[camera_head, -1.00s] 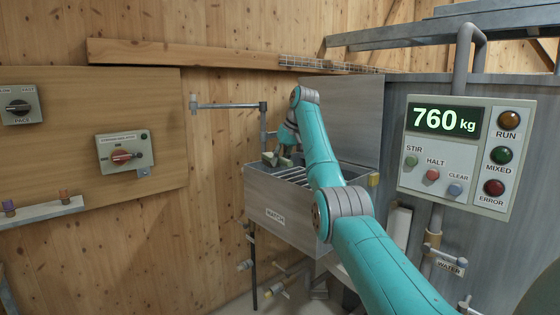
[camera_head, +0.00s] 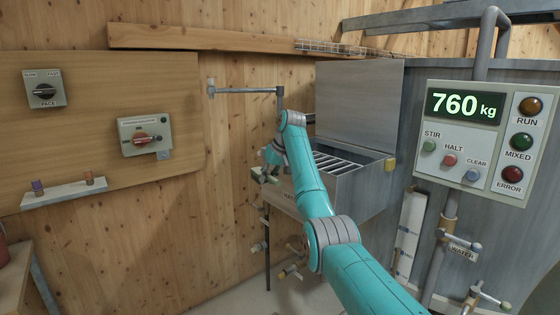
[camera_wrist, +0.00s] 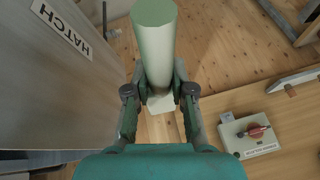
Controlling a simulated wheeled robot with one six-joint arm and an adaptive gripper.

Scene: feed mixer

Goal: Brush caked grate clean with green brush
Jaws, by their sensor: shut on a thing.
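The grate (camera_head: 345,165) is a row of pale bars in the open top of the grey hatch box. Its left part is hidden behind my arm, and I cannot tell how much caking is on it. My gripper (camera_head: 266,174) is at the left end of the box, away from the visible bars. In the wrist view my gripper (camera_wrist: 160,90) is shut on a pale green cylindrical handle, the green brush (camera_wrist: 153,40). A pale block shows between the fingers beyond it. I cannot make out bristles.
The hatch box's front wall (camera_wrist: 60,90) is close on the left in the wrist view. A raised lid (camera_head: 360,100) stands behind the grate. A wall pipe (camera_head: 245,91) is above my gripper. A switch box (camera_head: 145,135) is on the left panel. The control panel (camera_head: 480,140) reads 760 kg.

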